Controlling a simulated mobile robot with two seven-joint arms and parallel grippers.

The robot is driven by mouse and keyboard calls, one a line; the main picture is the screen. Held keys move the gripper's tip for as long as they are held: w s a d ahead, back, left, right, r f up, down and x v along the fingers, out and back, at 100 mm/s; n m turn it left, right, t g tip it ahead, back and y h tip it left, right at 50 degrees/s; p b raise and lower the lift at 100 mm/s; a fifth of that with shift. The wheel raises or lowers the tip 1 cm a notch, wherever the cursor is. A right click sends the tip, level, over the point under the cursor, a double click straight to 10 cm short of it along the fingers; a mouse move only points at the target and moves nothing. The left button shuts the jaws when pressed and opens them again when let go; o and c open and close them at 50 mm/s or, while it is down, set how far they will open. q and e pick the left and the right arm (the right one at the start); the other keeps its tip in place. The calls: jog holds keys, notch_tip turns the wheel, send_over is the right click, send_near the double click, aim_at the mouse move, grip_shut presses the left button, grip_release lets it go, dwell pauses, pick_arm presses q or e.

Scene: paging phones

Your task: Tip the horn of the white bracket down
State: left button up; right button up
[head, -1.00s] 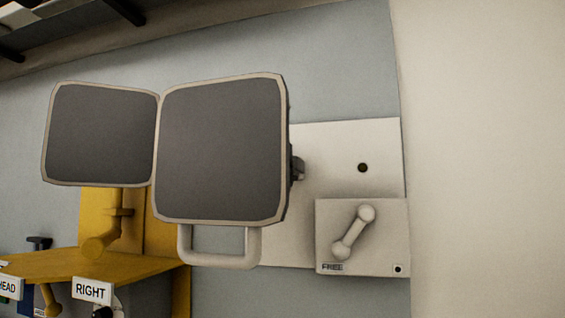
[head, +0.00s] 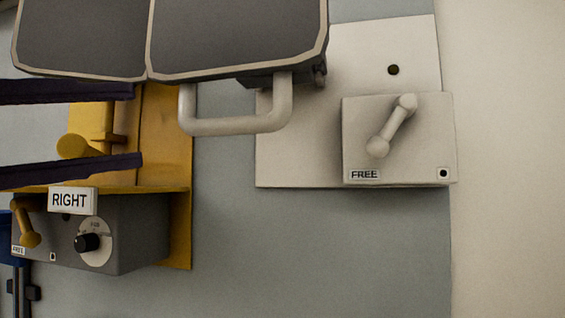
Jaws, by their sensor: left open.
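The white bracket (head: 345,62) is a pale plate on the wall at the right. Its horn (head: 235,32) has a dark square face with a beige rim and is cut off by the top edge. A white U-shaped handle (head: 235,125) hangs below the horn. A pale box (head: 420,140) labelled FREE, with a slanted white lever (head: 393,125), sits on the plate. My left gripper (head: 138,125) is open, its two dark fingers coming in from the left, left of the handle and apart from it. My right gripper is not in view.
A second dark-faced horn (head: 80,38) adjoins at the left. The yellow bracket (head: 178,160) stands behind my fingers, with a yellow knob (head: 75,147). Below are a RIGHT sign (head: 73,200) and a grey box (head: 140,235) with a dial. The wall below the handle is clear.

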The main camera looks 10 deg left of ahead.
aim_at(220, 127)
pick_arm(q)
jog(key=shift+m+g+h, duration=0.3)
jog(key=shift+m+g, duration=0.2)
jog(key=shift+m, duration=0.1)
jog(key=p+x, duration=0.2)
jog(key=x, duration=0.1)
jog(key=p+x, duration=0.1)
jog(key=shift+s+d+r, duration=0.1)
jog(key=shift+d, duration=0.45)
jog(key=shift+p+x, duration=0.8)
jog(key=shift+p, duration=0.15)
jog(key=shift+p+x, duration=1.2)
jog(key=shift+p, duration=0.05)
jog(key=shift+w+d+p, duration=0.4)
jog(key=shift+p, duration=0.05)
jog(key=shift+w+d, duration=0.1)
jog(key=shift+d, duration=0.05)
jog(key=shift+f, duration=0.25)
